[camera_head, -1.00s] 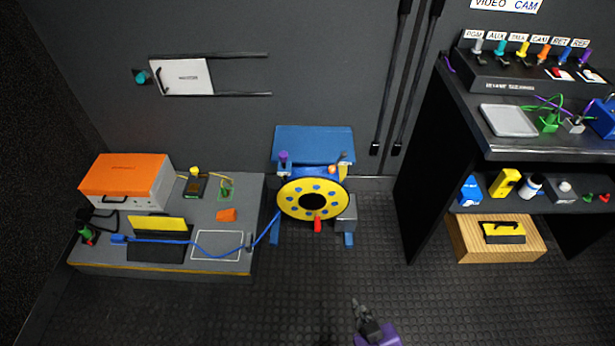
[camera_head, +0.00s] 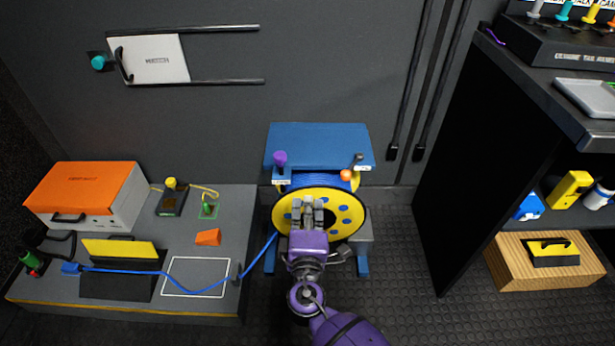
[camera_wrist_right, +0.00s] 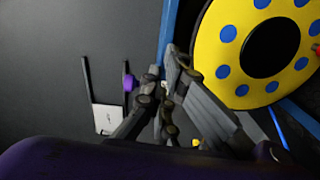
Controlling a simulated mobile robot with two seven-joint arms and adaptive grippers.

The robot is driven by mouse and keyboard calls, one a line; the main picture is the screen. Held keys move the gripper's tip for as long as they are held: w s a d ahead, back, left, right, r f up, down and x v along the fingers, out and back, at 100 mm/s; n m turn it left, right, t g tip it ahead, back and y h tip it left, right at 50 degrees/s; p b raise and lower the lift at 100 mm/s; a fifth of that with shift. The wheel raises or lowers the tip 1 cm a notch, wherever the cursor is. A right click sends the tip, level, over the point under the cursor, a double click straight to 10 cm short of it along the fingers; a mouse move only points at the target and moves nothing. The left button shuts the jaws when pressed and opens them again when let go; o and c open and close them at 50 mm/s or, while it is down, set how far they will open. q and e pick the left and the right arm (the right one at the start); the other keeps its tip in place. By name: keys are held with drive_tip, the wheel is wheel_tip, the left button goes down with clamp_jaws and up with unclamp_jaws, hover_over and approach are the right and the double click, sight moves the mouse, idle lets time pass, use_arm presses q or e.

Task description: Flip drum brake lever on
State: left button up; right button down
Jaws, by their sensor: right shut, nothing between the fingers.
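The cable drum (camera_head: 349,222) has a yellow flange with blue dots and stands in a blue frame (camera_head: 320,145). A purple-knobbed lever (camera_head: 280,160) stands at the frame's left, above a small label. An orange knob (camera_head: 346,175) and a short dark lever (camera_head: 358,157) with a label are at its right. I cannot read which is the brake. My right gripper (camera_head: 308,207) is shut and empty in front of the drum, hiding its hub and red handle. In the wrist view its fingertips (camera_wrist_right: 172,62) are beside the yellow flange (camera_wrist_right: 215,50). My left gripper is not in view.
A low bench (camera_head: 215,303) at left holds an orange-topped case (camera_head: 85,190) and small items. A blue cable (camera_head: 130,271) runs from it to the drum. A dark shelf unit (camera_head: 460,160) stands at right, with a wooden box (camera_head: 510,275). Floor between is clear.

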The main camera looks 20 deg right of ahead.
drive_tip(key=shift+s+d+r+h, duration=0.15)
drive_tip(key=shift+d+r+h, duration=0.1)
drive_tip(key=shift+r+h, duration=0.25)
drive_tip(key=shift+r, duration=0.1)
drive_tip(key=w+d, duration=0.6)
drive_tip(key=w, duration=0.1)
drive_tip(key=shift+b, duration=0.4)
drive_tip(key=shift+d, duration=0.15)
